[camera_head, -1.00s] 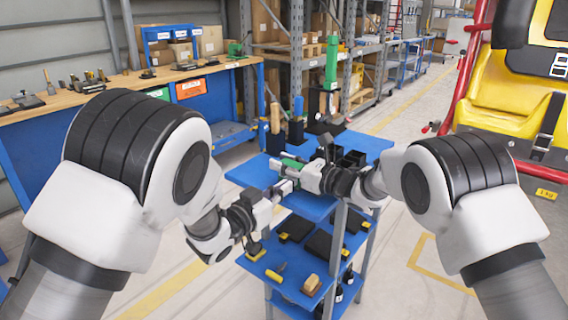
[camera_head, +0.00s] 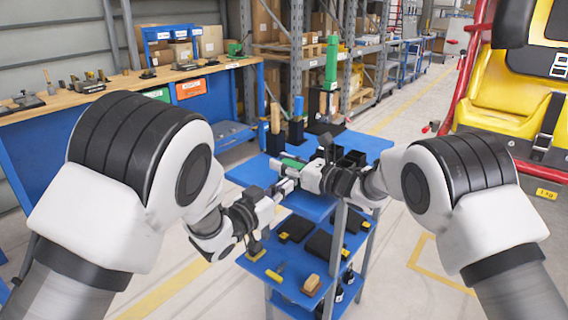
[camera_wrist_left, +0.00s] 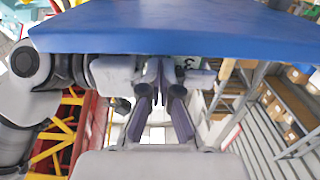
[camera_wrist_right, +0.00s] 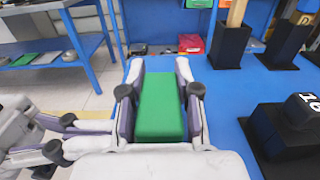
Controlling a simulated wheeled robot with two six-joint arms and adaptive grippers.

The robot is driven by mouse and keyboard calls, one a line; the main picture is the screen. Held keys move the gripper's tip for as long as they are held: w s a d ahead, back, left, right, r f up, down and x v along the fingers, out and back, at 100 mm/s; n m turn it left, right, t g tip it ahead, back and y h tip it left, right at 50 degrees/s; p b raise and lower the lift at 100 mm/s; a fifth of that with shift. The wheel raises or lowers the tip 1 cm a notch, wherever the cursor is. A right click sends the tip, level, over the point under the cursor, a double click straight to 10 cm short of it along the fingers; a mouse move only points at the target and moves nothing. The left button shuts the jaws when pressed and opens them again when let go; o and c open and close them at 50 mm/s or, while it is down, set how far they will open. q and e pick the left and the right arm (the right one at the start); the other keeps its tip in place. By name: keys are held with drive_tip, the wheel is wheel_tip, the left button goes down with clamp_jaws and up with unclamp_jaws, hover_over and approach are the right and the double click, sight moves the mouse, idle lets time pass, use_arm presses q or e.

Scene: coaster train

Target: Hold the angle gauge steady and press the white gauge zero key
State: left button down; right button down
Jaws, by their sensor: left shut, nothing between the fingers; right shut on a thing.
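A green block-shaped thing, which I take for the angle gauge (camera_wrist_right: 160,105), sits between the fingers of my right gripper (camera_wrist_right: 158,80). In the head view its green part (camera_head: 293,162) shows at the left of the right gripper (camera_head: 295,174), over the blue top shelf. My left gripper (camera_head: 285,187) is shut and empty, just below and in front of the right gripper's fingers, by the shelf's near edge. The shut left fingers (camera_wrist_left: 160,82) also show in the left wrist view. I cannot make out the white zero key in any view.
A workbench (camera_head: 130,85) stands at the left.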

use_arm(q)
drive_tip(key=shift+w+d, duration=0.3)
drive_tip(key=shift+w, duration=0.1)
idle(0.4)
drive_tip(key=shift+s+a, duration=0.1)
drive_tip(key=shift+v, duration=2.9)
use_arm(e)
drive_tip(key=c, duration=0.7)
unclamp_jaws()
drive_tip(key=shift+c, duration=0.2)
drive_tip(key=shift+s+d, duration=0.1)
